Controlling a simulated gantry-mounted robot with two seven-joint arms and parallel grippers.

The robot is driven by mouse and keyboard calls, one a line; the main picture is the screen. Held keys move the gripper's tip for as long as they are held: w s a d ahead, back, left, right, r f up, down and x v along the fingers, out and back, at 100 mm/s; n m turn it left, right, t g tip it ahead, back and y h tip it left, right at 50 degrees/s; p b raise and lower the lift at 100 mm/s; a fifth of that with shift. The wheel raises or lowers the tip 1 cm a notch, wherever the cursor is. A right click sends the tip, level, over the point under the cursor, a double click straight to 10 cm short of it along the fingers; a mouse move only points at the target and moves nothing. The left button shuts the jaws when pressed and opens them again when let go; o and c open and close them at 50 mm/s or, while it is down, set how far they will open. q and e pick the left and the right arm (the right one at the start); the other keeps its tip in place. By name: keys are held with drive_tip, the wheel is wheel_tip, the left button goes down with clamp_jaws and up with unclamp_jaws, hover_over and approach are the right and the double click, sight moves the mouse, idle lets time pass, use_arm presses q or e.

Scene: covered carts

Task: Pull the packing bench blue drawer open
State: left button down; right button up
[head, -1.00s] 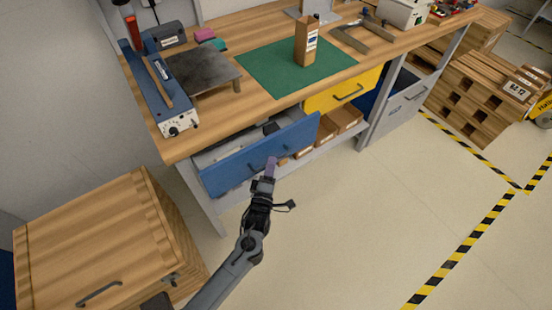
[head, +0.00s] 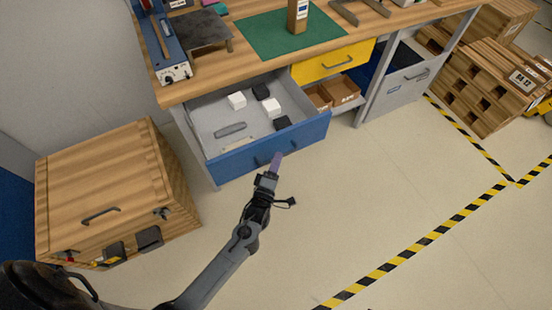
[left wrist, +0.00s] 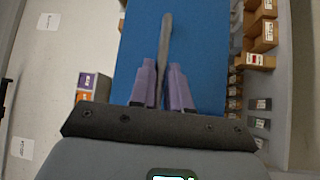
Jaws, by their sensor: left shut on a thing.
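The blue drawer (head: 232,160) of the packing bench (head: 270,84) stands well out from under the top, and its grey inside shows. White and black small boxes and a grey tool lie in it. My left gripper (head: 277,160) is at the drawer's front, at its handle. In the left wrist view the drawer front (left wrist: 205,45) fills the middle, and the purple fingers of my left gripper (left wrist: 163,80) are shut on the dark handle (left wrist: 166,35) between them. My right gripper is not in view.
A yellow drawer (head: 332,62) is shut to the right, above cardboard bins (head: 342,90). A wooden crate (head: 110,185) stands at the left, near the blue drawer. The floor (head: 370,190) in front is clear, with striped tape at the right.

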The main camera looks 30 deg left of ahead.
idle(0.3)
use_arm(q)
drive_tip(key=c, duration=1.2)
unclamp_jaws()
drive_tip(key=shift+o, duration=0.2)
drive_tip(key=p+v, duration=0.3)
drive_tip(key=v, duration=0.8)
